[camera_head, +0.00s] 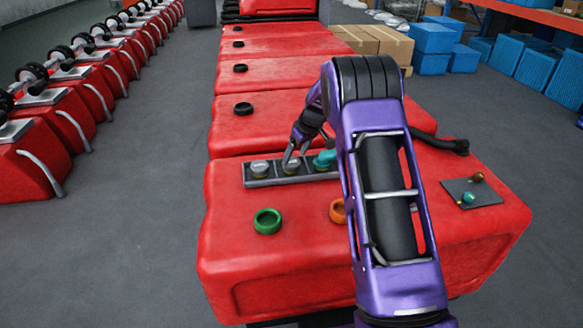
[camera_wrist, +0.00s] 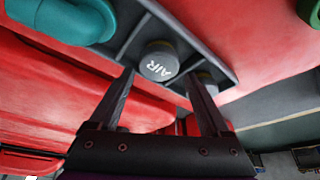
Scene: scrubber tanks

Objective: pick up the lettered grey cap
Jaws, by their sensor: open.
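The lettered grey cap (camera_wrist: 158,65) shows the letters AIR on its top in the wrist view. In the head view, a grey cap (camera_head: 291,168) sits in the middle place of a dark tray (camera_head: 262,184) on the red tank, partly hidden by my gripper. My gripper (camera_wrist: 159,75) is open, with one finger on each side of the lettered cap; I cannot tell if they touch it. In the head view my gripper (camera_head: 295,153) is over the tray.
A teal part (camera_head: 325,159) and another grey cap (camera_head: 259,168) flank the middle cap in the tray. A green ring (camera_head: 267,221) and an orange ring (camera_head: 338,211) are in front. A dark plate (camera_head: 480,192) with small knobs lies at right, near a black handle (camera_head: 440,143).

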